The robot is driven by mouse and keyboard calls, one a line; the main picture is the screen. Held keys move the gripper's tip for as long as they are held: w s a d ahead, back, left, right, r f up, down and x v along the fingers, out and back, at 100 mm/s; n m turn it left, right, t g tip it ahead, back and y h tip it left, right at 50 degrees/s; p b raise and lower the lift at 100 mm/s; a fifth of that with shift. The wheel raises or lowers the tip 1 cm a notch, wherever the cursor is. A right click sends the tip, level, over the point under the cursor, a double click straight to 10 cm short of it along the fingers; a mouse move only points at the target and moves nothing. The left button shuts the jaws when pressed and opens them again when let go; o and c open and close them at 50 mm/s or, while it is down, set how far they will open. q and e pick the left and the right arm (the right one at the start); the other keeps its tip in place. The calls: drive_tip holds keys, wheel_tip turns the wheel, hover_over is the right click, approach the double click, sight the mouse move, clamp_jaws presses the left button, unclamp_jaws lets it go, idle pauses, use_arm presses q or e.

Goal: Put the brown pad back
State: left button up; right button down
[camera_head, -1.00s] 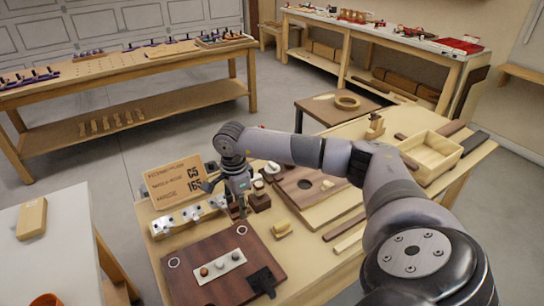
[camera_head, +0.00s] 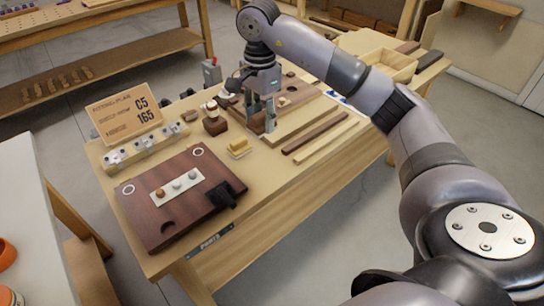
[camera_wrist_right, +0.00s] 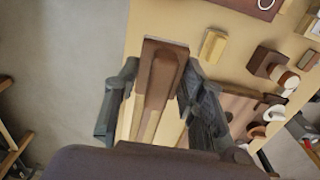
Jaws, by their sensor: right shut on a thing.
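My right gripper (camera_head: 264,122) is low over the bench, at the round-holed wooden board. In the right wrist view its two fingers (camera_wrist_right: 160,85) stand on either side of a brown piece, which looks like the brown pad (camera_wrist_right: 167,58), and are shut on it. In the head view the fingers hide most of this piece. My left gripper is not in view.
A yellow block (camera_head: 240,147) and a dark stand (camera_head: 213,124) are left of the gripper. A dark red board (camera_head: 150,222) lies at the front left, with a printed sign (camera_head: 124,112) behind it. A pale open box (camera_head: 385,68) is at the back right.

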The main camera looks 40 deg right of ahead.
sight(263, 131)
wheel_tip(263, 131, down, 16)
drive_tip(key=shift+p, duration=0.55)
drive_tip(key=shift+f, duration=0.25)
drive_tip(key=c, duration=1)
unclamp_jaws()
drive_tip(key=shift+r, duration=0.3)
wheel_tip(263, 131, up, 12)
drive_tip(key=shift+f+b, duration=0.15)
drive_tip(key=shift+b, duration=0.5)
drive_tip(key=shift+s+f, duration=0.1)
